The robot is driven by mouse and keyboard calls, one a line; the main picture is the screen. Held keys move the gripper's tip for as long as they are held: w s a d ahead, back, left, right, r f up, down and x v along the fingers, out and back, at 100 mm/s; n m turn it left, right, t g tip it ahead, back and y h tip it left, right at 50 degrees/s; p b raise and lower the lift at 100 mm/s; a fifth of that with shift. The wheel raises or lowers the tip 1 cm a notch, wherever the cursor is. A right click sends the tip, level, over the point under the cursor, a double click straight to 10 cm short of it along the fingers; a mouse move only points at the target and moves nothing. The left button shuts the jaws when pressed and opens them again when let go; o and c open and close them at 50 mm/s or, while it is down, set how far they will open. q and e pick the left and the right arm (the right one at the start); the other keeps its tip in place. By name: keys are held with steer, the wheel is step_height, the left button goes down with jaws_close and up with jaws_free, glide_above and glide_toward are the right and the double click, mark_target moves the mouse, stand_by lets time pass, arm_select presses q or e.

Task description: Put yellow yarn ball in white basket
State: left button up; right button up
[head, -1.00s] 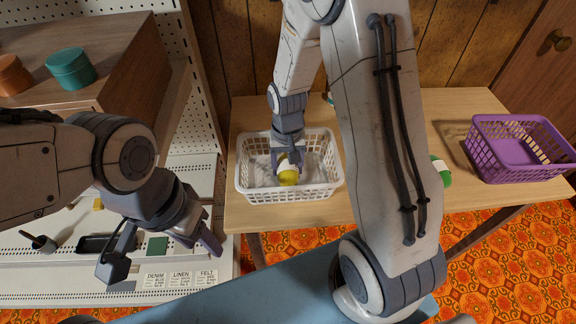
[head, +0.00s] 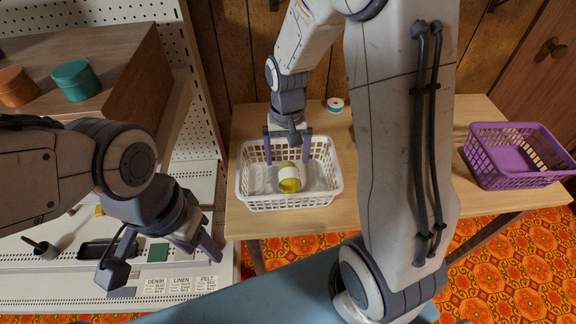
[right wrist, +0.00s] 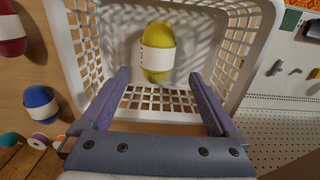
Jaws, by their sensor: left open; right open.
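The yellow yarn ball (head: 289,178) with a white paper band lies inside the white basket (head: 290,203) on the wooden table. In the right wrist view the yellow yarn ball (right wrist: 158,52) rests on the floor of the white basket (right wrist: 254,48), clear of the fingers. My right gripper (head: 287,150) is open and empty above the back part of the basket; its two spread fingers also show in the right wrist view (right wrist: 160,100). My left gripper (head: 168,262) is open and empty at the left, in front of the white shelf unit.
A purple basket (head: 515,182) stands at the table's right end. A white-and-teal spool (head: 335,105) lies at the back. In the right wrist view, a blue yarn ball (right wrist: 39,103) and a red one (right wrist: 10,32) lie beside the white basket. My right arm hides the table's middle.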

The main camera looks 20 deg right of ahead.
mark_target(288, 170)
step_height(288, 170, up, 4)
steer(key=s+a+r+n, duration=0.2)
steer(key=s+a+n, duration=0.3)
steer(key=s, duration=0.5)
steer(key=s+a+r+n+y, duration=0.1)
steer(key=s+a+r+n, duration=0.2)
steer(key=s, duration=0.7)
steer(key=a+n, duration=0.2)
steer(key=a, duration=0.2)
steer(key=shift+a+r+n, duration=0.25)
steer(key=shift+a+n, duration=0.05)
steer(key=shift+a, duration=0.1)
steer(key=shift+r+p, duration=0.1)
steer(key=shift+p, duration=0.2)
